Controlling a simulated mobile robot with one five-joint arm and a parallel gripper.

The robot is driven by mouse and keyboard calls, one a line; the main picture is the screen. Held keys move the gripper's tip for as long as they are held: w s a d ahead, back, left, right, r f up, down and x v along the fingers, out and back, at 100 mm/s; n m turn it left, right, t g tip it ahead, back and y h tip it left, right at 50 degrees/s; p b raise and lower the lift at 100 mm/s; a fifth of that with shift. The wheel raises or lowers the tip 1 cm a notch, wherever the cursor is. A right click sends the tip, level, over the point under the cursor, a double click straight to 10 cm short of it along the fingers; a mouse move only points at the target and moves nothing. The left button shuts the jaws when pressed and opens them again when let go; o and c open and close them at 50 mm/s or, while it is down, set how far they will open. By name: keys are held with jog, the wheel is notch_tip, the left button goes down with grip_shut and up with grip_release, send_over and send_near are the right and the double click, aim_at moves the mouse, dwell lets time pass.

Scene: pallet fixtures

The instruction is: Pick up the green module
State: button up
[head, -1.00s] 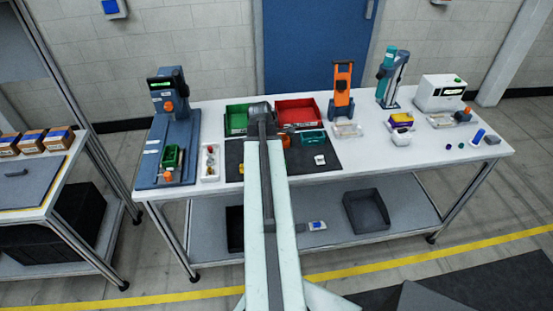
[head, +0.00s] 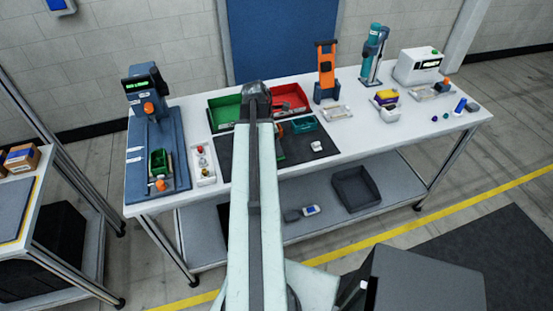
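A green box-shaped part (head: 159,160), the likeliest green module, sits in the blue-grey fixture (head: 150,185) at the table's left end. An orange knob (head: 161,185) is in front of it. My arm reaches forward over the middle of the table, to the right of that fixture. Its dark end, with my gripper (head: 257,97), is in front of the green and red bins. The fingers are hidden or too small to tell if they are open or shut.
A green bin (head: 223,110) and red bin (head: 291,98) stand behind a dark mat (head: 225,155). A white tray of small parts (head: 202,165) is beside the fixture. An orange stand (head: 326,70), a teal press (head: 374,52) and a white machine (head: 416,67) stand right.

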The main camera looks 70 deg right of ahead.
jog(key=b+x, duration=0.5)
jog(key=shift+s+a+f, duration=0.1)
jog(key=shift+a+f, duration=0.15)
jog(key=shift+r, duration=0.2)
grip_shut()
